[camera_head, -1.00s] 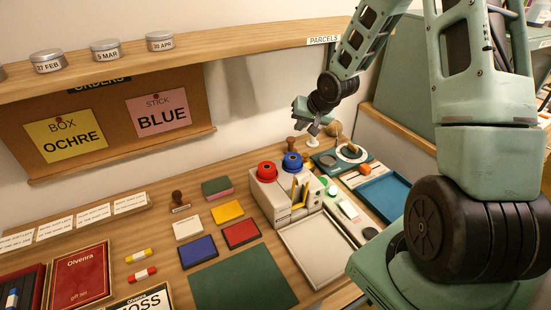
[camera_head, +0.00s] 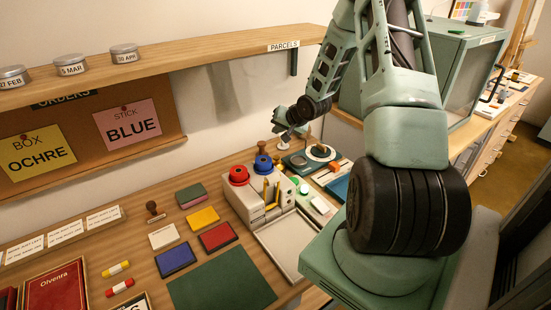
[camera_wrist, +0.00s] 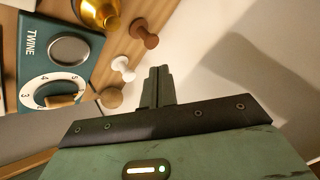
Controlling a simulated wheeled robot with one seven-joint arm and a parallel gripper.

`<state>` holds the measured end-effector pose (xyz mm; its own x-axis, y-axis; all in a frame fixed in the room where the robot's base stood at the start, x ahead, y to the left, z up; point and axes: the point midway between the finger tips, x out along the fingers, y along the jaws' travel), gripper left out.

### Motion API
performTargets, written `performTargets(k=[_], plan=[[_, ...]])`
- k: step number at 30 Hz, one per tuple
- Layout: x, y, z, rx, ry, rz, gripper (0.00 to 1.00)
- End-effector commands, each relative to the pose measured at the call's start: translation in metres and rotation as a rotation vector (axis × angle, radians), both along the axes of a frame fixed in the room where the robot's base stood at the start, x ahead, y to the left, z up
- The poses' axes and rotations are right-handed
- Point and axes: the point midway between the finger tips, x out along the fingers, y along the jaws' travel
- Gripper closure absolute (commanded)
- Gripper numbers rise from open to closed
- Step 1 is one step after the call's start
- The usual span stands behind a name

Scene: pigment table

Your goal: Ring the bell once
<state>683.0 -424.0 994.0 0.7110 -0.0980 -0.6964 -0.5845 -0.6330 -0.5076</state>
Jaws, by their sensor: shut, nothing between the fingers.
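My gripper (camera_wrist: 159,72) shows in the wrist view with its two fingers closed together and nothing between them. In the head view my gripper (camera_head: 281,118) is above the back of the table, near the wall. A shiny brass-coloured rounded object (camera_wrist: 100,12), cut off by the top edge of the wrist view, may be the bell; I cannot tell for sure. It is up and left of the fingertips, apart from them. I cannot make it out clearly in the head view.
Near the fingers are a white knob (camera_wrist: 122,66), a brown knobbed stamp (camera_wrist: 144,34) and a wooden ball (camera_wrist: 111,97). A twine box (camera_wrist: 84,28) with a dial stands left of them. The shelf (camera_head: 200,62) overhangs the back.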

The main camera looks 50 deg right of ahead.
Motion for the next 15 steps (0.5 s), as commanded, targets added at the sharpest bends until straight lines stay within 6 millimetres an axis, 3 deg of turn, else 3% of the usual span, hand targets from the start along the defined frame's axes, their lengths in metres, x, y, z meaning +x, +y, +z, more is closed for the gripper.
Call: performTargets(k=[15], plan=[[0.000,0.000,-0.065,-0.001,0.001,0.001,1.00]])
